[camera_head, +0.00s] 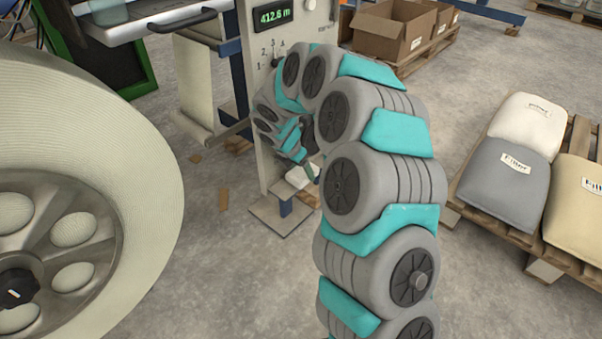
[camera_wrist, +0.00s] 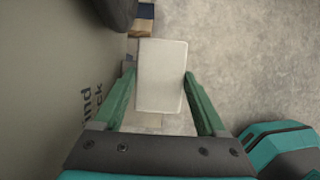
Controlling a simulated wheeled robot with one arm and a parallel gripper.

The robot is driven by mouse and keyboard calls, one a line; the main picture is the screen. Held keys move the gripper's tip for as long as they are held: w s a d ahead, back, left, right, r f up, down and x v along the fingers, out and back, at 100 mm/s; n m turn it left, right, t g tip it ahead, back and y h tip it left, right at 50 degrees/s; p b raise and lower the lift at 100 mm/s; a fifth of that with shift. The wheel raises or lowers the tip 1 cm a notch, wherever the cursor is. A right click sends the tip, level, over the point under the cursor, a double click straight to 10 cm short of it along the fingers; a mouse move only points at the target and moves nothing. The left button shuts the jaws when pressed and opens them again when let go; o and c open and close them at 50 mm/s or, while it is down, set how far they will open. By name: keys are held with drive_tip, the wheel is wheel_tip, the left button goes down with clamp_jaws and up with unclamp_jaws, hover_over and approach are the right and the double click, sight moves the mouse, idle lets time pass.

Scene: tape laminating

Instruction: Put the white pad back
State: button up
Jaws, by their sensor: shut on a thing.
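The white pad (camera_wrist: 162,76) is a pale rectangular block between the two green fingers of my gripper (camera_wrist: 160,95) in the wrist view. My gripper is shut on it, one finger at each side. In the head view the white pad (camera_head: 301,176) shows only in part, low in front of the grey post, with my gripper (camera_head: 308,172) around it. My arm hides much of the gripper and of the post behind it.
A grey control post (camera_head: 258,120) with a green "412.6 m" display stands close to my gripper; its panel (camera_wrist: 50,70) fills the wrist view's left. A large cream roll (camera_head: 120,130) is at left. Sacks on a pallet (camera_head: 505,170) are at right. Concrete floor between is mostly clear.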

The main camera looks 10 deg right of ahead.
drive_tip(key=shift+f, duration=0.8)
drive_tip(key=shift+f, duration=0.2)
drive_tip(key=o, duration=1.3)
drive_tip(key=shift+a+f+b, duration=0.1)
drive_tip(key=shift+f+b, duration=0.2)
drive_tip(key=shift+b, duration=0.8)
